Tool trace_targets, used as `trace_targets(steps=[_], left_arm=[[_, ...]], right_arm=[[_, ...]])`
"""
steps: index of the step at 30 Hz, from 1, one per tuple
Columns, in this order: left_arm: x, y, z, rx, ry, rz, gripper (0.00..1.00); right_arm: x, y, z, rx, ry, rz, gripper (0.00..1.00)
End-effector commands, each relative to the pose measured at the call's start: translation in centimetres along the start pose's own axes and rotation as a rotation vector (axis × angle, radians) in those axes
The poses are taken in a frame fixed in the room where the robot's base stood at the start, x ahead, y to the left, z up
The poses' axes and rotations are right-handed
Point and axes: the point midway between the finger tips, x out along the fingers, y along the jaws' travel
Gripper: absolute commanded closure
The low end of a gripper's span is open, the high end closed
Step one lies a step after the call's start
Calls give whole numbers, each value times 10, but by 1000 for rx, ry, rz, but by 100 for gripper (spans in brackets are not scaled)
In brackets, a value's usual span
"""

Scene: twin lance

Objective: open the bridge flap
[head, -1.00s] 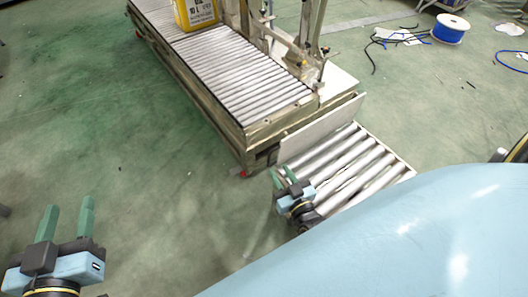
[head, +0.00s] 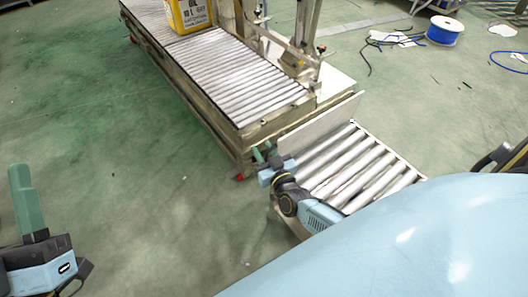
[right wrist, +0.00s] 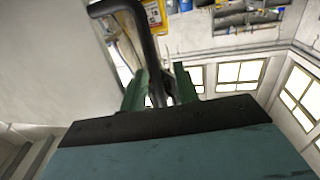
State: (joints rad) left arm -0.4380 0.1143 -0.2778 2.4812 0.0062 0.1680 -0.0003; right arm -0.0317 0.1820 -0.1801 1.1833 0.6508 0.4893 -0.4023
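The bridge flap looks to be the pale upright plate (head: 318,122) between the long roller conveyor (head: 235,80) and the short roller section; it also shows as a pale panel in the right wrist view (right wrist: 45,65). A black bent handle (right wrist: 148,45) stands out beside the panel. My right gripper (head: 264,152) is at the plate's near left end. Its green fingers (right wrist: 160,92) are apart, with the handle running between them; firm contact is not visible. My left gripper (head: 24,180) is at the far left, away from the flap; only one finger shows clearly.
The short roller section (head: 360,170) lies close to my body. A yellow canister (head: 188,14) stands on the conveyor, with a metal frame (head: 305,40) beside it. A blue cable spool (head: 445,30) and loose cables are at the back right. The floor at left is clear.

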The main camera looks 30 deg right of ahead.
Motion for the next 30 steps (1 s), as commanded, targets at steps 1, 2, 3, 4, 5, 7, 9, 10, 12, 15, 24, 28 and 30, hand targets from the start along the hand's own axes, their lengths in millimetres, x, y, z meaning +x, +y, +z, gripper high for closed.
trace_targets(steps=[1, 2, 3, 4, 5, 7, 9, 10, 12, 15, 24, 28, 30], left_arm=[[0, 0, 0, 0, 1, 0, 56], [0, 0, 0, 0, 1, 0, 56], [0, 0, 0, 0, 1, 0, 56], [0, 0, 0, 0, 1, 0, 56], [0, 0, 0, 0, 0, 0, 56], [0, 0, 0, 0, 0, 0, 56], [0, 0, 0, 0, 0, 0, 56], [0, 0, 0, 0, 0, 0, 56], [0, 0, 0, 0, 0, 0, 56], [0, 0, 0, 0, 0, 0, 56], [1, 0, 0, 0, -4, 0, 56], [2, 0, 2, 0, -24, -1, 56], [2, 0, 5, -1, -61, -2, 56]], right_arm=[[0, 0, 0, 0, 0, 0, 69], [0, 0, 0, 0, 0, 0, 69], [0, 0, 0, 0, 0, 0, 69], [0, 0, 0, 0, 0, 0, 69], [0, 0, 0, 0, 0, 0, 69], [0, 0, 0, 0, -1, 0, 76], [0, 0, 0, 0, -1, 0, 85], [0, 0, 0, 0, -1, 0, 89], [0, 0, 0, 0, -1, 0, 98], [0, 0, 0, 0, -1, 0, 100], [0, 0, 0, 0, -2, 1, 100], [-1, 2, 0, -1, -9, 5, 100], [-1, 4, -1, -3, -16, 10, 100]])
